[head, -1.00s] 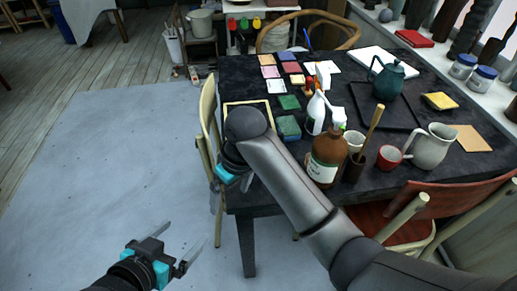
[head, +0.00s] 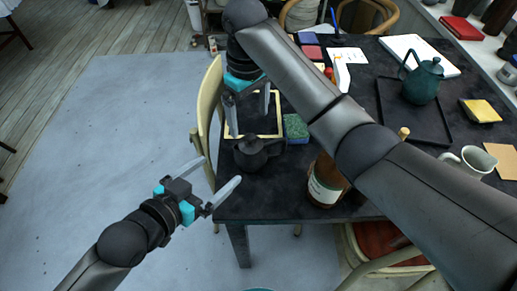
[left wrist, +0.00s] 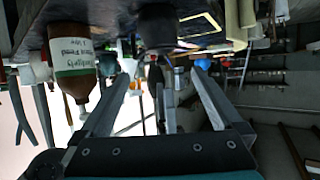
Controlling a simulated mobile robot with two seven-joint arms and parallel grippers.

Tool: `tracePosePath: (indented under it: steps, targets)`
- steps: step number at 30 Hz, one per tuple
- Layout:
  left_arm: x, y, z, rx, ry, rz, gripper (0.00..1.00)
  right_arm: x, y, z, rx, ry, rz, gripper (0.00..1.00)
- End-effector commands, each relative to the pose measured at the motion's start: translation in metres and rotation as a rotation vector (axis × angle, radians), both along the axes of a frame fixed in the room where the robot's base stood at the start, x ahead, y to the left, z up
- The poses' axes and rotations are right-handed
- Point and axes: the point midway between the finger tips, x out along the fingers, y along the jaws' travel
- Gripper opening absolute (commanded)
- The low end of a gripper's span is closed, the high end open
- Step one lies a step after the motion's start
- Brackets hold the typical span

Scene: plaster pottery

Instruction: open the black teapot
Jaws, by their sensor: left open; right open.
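The black teapot (head: 252,152) stands near the left edge of the dark table, its spout toward the right. Its lid is on, as far as I can see. My right gripper (head: 249,122) is open and points down just above and behind the teapot in the picture; I cannot tell whether it touches the lid. My left gripper (head: 221,169) is open and empty, left of the teapot, with its fingers toward it. In the left wrist view, which looks upside down, a dark rounded shape (left wrist: 157,28), likely the teapot, lies ahead between the open fingers.
A brown labelled bottle (head: 325,180) stands right of the teapot and also shows in the left wrist view (left wrist: 72,62). A framed tile (head: 275,127) and green sponge-like block (head: 295,127) lie behind it. A teal teapot (head: 422,80) stands farther right. A chair (head: 207,120) stands at the table's left.

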Motion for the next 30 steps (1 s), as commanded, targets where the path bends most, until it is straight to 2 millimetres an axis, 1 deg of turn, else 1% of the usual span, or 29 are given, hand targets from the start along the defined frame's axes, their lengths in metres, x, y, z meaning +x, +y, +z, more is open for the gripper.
tracePosePath:
  steps: [1, 18, 24, 30]
  targets:
    - [0.007, -0.004, -0.002, -0.002, -0.003, 0.0, 1.0, 0.0, 0.0, 0.0, 0.0, 0.0, 0.0, 1.0]
    - [0.077, -0.049, -0.036, -0.002, -0.001, 0.0, 1.0, 0.0, 0.0, 0.0, 0.001, -0.001, -0.001, 1.0]
    - [0.094, -0.059, -0.045, 0.0, 0.0, -0.001, 1.0, 0.0, 0.0, 0.0, 0.001, -0.001, -0.001, 1.0]
    - [0.101, -0.064, -0.049, 0.001, 0.0, 0.0, 1.0, 0.0, 0.0, 0.0, 0.001, -0.001, -0.001, 1.0]
